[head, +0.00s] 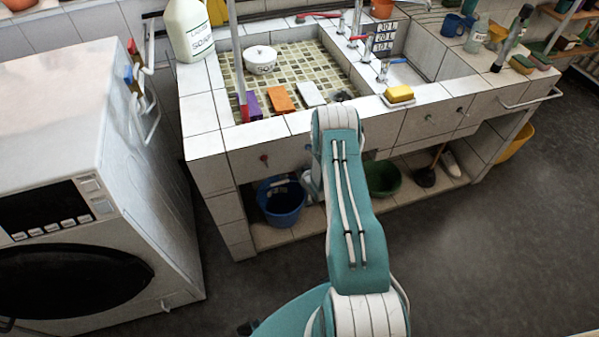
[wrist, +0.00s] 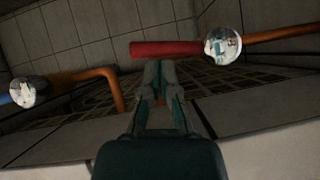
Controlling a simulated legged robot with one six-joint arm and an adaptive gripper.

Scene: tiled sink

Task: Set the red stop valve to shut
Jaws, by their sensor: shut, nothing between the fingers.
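In the wrist view the red stop valve has a red lever (wrist: 167,49) reaching left from a shiny round metal body (wrist: 223,46). The lever looks roughly in line with the copper pipe (wrist: 275,35) on the right. My gripper (wrist: 162,66) is shut and empty. Its fingertips show just below the lever's middle in the picture; I cannot tell whether they touch it. In the head view my arm reaches over the sink's front edge and largely hides the gripper. A red bar (head: 318,15) shows at the sink's back; I cannot tell whether it is this lever.
A second valve (wrist: 28,91) with a blue end and a bent copper pipe (wrist: 105,80) is at left in the wrist view. The tiled sink (head: 210,115) holds a white pot (head: 260,60) and several blocks. A yellow sponge (head: 399,94) lies on its front edge.

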